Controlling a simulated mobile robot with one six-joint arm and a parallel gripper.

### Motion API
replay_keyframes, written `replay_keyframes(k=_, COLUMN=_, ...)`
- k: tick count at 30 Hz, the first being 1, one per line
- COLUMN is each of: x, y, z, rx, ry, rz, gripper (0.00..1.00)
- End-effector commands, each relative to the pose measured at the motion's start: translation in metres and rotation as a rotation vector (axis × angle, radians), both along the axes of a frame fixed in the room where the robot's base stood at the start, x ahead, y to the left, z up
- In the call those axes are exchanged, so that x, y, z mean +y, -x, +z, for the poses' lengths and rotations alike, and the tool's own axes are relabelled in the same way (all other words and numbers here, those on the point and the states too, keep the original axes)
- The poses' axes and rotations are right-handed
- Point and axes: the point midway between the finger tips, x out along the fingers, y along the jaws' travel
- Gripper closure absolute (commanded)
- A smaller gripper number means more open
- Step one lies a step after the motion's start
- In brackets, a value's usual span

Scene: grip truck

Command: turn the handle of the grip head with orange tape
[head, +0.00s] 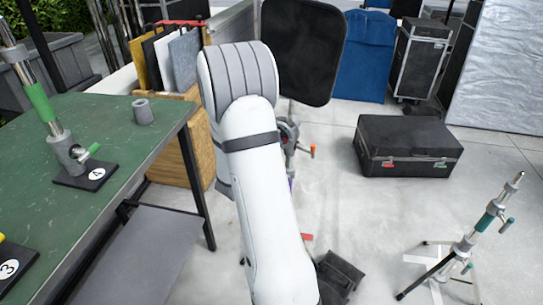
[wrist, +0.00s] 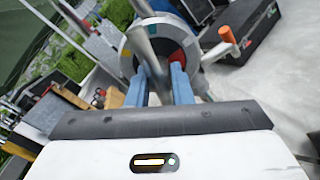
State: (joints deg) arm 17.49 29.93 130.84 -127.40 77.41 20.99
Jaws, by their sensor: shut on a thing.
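The grip head (wrist: 183,48) is a round grey disc with a dark face and red and green patches, in front of my gripper in the wrist view. A short handle with an orange end (wrist: 228,35) sticks out at its right, clear of the fingers. My gripper (wrist: 158,73) has its blue fingers shut on a grey metal bar (wrist: 146,47) that slants across the disc. Whether this bar is part of the same handle cannot be told. In the head view the grip head (head: 288,133) is partly hidden behind my arm; its orange end (head: 312,151) shows.
A green table (head: 105,125) at the left holds a stand with a green-banded post (head: 40,103) and a grey cylinder (head: 143,111). A black case (head: 410,140) lies on the floor at the right. A tripod stand (head: 480,225) stands front right.

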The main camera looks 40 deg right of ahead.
Motion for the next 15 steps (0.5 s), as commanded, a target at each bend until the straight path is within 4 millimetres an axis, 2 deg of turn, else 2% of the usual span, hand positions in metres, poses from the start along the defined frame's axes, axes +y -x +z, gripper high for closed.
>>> replay_keyframes(k=1, x=-0.0009, y=0.0011, z=-0.007, rx=-0.048, ry=-0.012, rz=-0.003, gripper=1.0)
replay_keyframes(k=15, x=-0.0014, y=0.0019, z=-0.0085, rx=-0.469, ry=-0.165, rz=0.007, gripper=1.0)
